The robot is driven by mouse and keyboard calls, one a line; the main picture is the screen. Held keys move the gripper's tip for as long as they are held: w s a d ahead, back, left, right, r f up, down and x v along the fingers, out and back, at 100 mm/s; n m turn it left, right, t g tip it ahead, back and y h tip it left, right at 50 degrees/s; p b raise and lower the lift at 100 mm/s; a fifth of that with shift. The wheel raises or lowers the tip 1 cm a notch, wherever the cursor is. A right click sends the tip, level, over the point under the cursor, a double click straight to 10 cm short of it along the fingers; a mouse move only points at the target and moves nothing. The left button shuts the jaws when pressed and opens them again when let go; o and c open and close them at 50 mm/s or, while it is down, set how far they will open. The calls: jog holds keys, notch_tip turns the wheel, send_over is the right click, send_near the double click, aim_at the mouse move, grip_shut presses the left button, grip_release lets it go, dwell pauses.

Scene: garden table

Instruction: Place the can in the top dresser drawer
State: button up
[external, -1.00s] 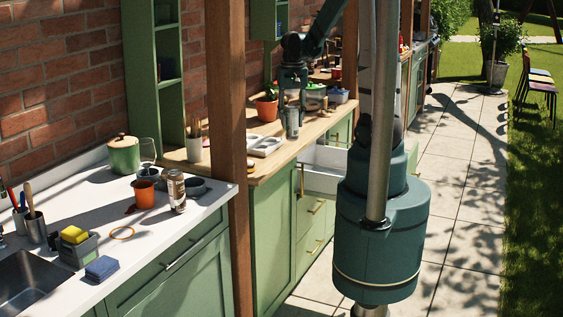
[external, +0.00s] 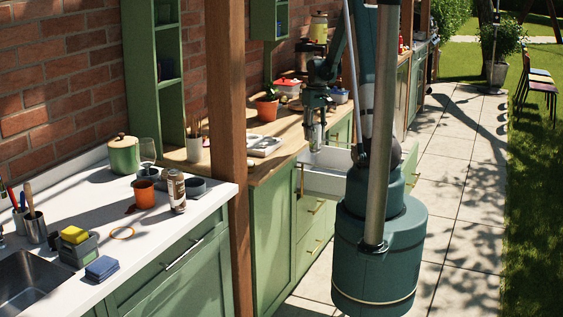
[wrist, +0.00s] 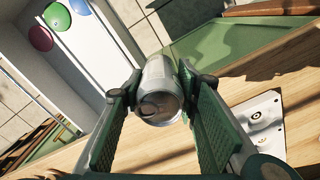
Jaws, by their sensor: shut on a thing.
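The silver can (wrist: 158,92) is between the two green finger pads of my gripper (wrist: 155,100) in the wrist view, its pull-tab end facing the camera. My gripper (external: 316,122) is shut on the can (external: 315,138), which also shows in the external view beside the counter edge. The open white top drawer (external: 326,182) extends from the green dresser (external: 273,225). In the wrist view the drawer (wrist: 118,30) lies at the upper left, beyond the can. The can is outside the drawer, held above the front edge of the wooden counter.
Several coloured round items, including a red one (wrist: 40,38), show by the drawer in the wrist view. A white muffin tray (external: 266,146) and a potted plant (external: 267,106) stand on the wooden counter. A wooden post (external: 229,130) rises nearer the camera.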

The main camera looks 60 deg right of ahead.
jog(key=s+d+f+n+b, duration=0.2)
jog(key=s+d+f+b, duration=0.1)
jog(key=d+f, duration=0.4)
jog(key=s+d+f+n+b, duration=0.2)
jog(key=d+f, duration=0.5)
jog(key=d, duration=0.5)
jog(key=s+b, duration=0.1)
jog(key=s, duration=0.1)
jog(key=shift+s+f+n, duration=0.2)
jog(key=shift+s+n, duration=0.1)
jog(key=shift+s, duration=0.1)
notch_tip(320, 180, down, 6)
jog(key=b, duration=0.1)
jog(key=shift+f+b, duration=0.15)
jog(key=shift+b, duration=0.15)
jog(key=shift+f, duration=0.1)
jog(key=shift+f+b, duration=0.4)
jog(key=shift+f, duration=1.35)
jog(key=shift+f, duration=0.15)
